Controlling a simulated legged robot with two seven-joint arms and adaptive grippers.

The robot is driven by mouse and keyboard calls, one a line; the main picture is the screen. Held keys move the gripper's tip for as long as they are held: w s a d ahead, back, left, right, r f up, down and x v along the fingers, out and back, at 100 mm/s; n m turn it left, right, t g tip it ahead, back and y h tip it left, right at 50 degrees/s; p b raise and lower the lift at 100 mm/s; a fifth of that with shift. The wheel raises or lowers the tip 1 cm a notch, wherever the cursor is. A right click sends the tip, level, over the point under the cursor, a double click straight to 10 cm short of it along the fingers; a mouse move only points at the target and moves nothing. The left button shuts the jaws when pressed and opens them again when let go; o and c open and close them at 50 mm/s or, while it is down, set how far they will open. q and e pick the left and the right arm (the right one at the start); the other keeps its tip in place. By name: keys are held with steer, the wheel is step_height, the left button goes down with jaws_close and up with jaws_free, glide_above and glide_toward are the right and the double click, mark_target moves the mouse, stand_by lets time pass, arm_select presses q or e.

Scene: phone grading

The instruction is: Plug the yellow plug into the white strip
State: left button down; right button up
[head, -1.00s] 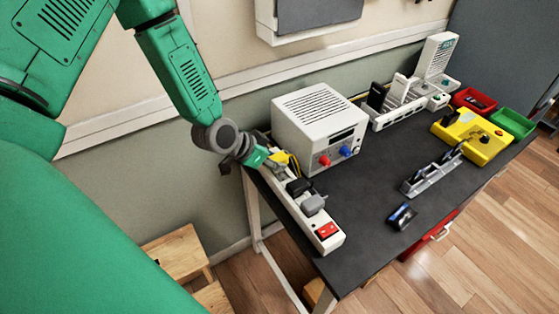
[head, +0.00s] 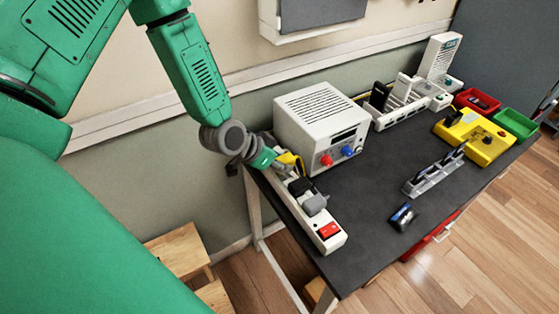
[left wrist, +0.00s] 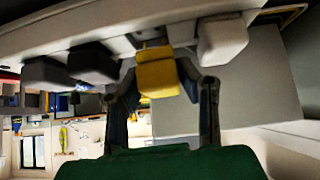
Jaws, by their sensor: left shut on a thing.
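The white strip (head: 309,228) lies along the left edge of the dark table, with a red switch (head: 328,231) at its near end. My left gripper (head: 270,158) is at the strip's far end, shut on the yellow plug (head: 290,163). In the left wrist view the yellow plug (left wrist: 157,75) sits between the two fingers, close against the strip (left wrist: 130,22). Whether its pins are in a socket is hidden. A grey plug (head: 314,203) and a black plug (head: 299,187) are on the strip nearer the switch. My right gripper is not in view.
A white power supply (head: 320,125) stands right beside the strip. A phone (head: 403,216), a grey rack (head: 434,173), a yellow box (head: 474,138) and red and green bins (head: 515,124) are further right. The table's middle is clear.

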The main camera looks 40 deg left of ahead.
arm_select(q)
steer(key=shift+d+r, duration=0.25)
steer(key=shift+d, duration=0.6)
steer(key=shift+d+r, duration=0.15)
steer(key=shift+d, duration=0.35)
steer(key=shift+a, duration=0.65)
steer(key=shift+a+f, duration=0.3)
steer(key=shift+a, duration=0.55)
steer(key=shift+d+r, duration=0.2)
steer(key=shift+d, duration=0.4)
steer(key=shift+a+f, duration=0.1)
steer(key=shift+a, duration=0.65)
steer(key=shift+a+f, duration=0.1)
steer(key=shift+a, duration=0.4)
steer(key=shift+d, duration=0.45)
steer(key=shift+d+r, duration=0.2)
steer(key=shift+d, duration=0.1)
steer(key=shift+a+f, duration=0.5)
steer(key=shift+a, duration=0.05)
steer(key=shift+s+d+f, duration=0.1)
steer(key=shift+s+d, duration=0.05)
steer(key=shift+d, duration=0.4)
steer(key=shift+f, duration=0.1)
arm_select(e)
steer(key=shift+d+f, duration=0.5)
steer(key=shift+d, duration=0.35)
